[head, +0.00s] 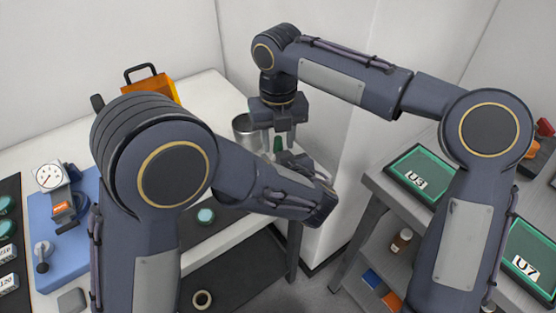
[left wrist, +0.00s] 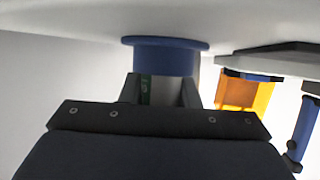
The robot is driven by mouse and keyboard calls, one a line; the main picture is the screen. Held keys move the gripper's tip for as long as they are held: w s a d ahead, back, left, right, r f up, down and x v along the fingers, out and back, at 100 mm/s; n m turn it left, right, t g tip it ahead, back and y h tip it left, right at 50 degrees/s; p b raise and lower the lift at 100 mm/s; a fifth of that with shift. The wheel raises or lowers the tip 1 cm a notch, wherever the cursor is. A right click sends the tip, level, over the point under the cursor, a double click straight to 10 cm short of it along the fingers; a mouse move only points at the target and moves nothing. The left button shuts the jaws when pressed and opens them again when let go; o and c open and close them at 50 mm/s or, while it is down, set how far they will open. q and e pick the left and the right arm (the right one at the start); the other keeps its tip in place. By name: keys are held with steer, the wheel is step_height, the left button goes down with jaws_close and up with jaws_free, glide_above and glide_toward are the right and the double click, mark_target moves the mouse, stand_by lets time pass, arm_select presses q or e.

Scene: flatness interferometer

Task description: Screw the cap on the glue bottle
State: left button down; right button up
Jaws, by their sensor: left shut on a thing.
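The glue bottle (head: 278,144) shows as a small green piece beside the metal cup. In the left wrist view, a green strip of the bottle (left wrist: 146,90) shows between the fingers, next to a blue flanged round piece (left wrist: 165,58). My right gripper (head: 278,138) points down from above, its fingers apart on either side of the green piece, with gaps showing. I cannot make out a separate cap; the grippers hide much of the bottle.
A metal cup (head: 243,132) stands close left of the grippers on the white table (head: 60,133).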

steer(key=shift+f, duration=0.3)
steer(key=shift+c, duration=0.5)
jaws_close()
steer(key=m, duration=0.3)
steer(key=shift+m, duration=0.3)
steer(key=shift+o, duration=0.6)
jaws_free()
